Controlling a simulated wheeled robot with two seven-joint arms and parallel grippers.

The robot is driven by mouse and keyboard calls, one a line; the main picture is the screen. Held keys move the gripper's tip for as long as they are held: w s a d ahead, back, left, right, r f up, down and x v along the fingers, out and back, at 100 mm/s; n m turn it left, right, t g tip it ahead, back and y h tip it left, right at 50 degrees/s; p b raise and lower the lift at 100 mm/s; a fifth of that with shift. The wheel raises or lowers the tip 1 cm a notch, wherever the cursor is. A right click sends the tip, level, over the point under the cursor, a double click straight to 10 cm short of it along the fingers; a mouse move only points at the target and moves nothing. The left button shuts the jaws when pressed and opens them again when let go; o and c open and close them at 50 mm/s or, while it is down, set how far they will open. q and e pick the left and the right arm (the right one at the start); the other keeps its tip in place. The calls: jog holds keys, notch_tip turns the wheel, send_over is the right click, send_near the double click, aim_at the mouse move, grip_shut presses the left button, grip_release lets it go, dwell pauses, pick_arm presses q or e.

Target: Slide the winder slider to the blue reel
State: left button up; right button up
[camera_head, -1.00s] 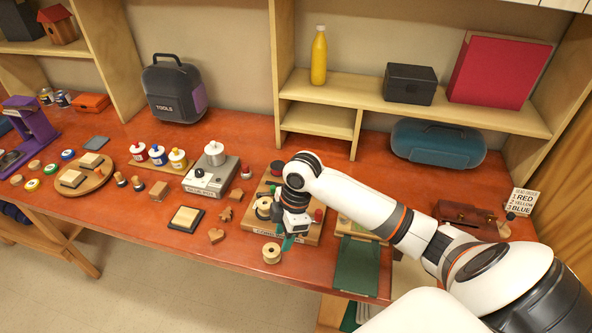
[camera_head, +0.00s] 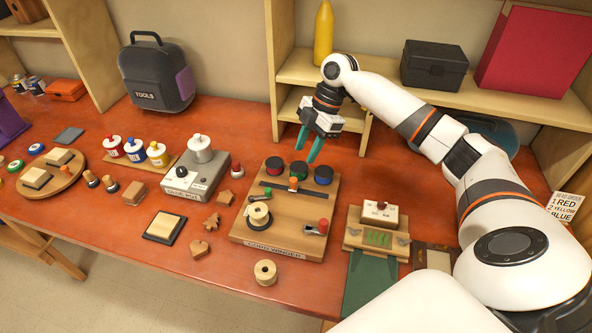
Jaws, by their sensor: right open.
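The small winder slider (camera_head: 293,184), orange and white, sits on a dark track in front of the green reel, left of the blue reel. My right gripper (camera_head: 306,155) has teal fingers, open and empty, and shows above the green and blue reels, apart from the slider. My left gripper is not in view.
A cord spool (camera_head: 259,215) and a red-knobbed lever (camera_head: 322,225) stand on the board's front. A loose spool (camera_head: 265,272) lies in front. A grey glue pot unit (camera_head: 196,180) is to the left, a wooden stand with a white block (camera_head: 380,214) to the right.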

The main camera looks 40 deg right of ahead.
aim_at(293, 180)
jog(key=x, duration=0.2)
jog(key=p+x, duration=0.1)
jog(key=x, duration=0.2)
jog(key=shift+w+f, duration=0.2)
jog(key=shift+f, duration=0.15)
jog(key=shift+p+x, duration=0.65)
jog(key=shift+x, duration=0.8)
jog(key=shift+f, duration=0.15)
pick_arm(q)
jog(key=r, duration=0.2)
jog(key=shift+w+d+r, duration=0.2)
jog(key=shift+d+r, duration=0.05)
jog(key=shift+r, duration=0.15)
pick_arm(e)
grip_shut()
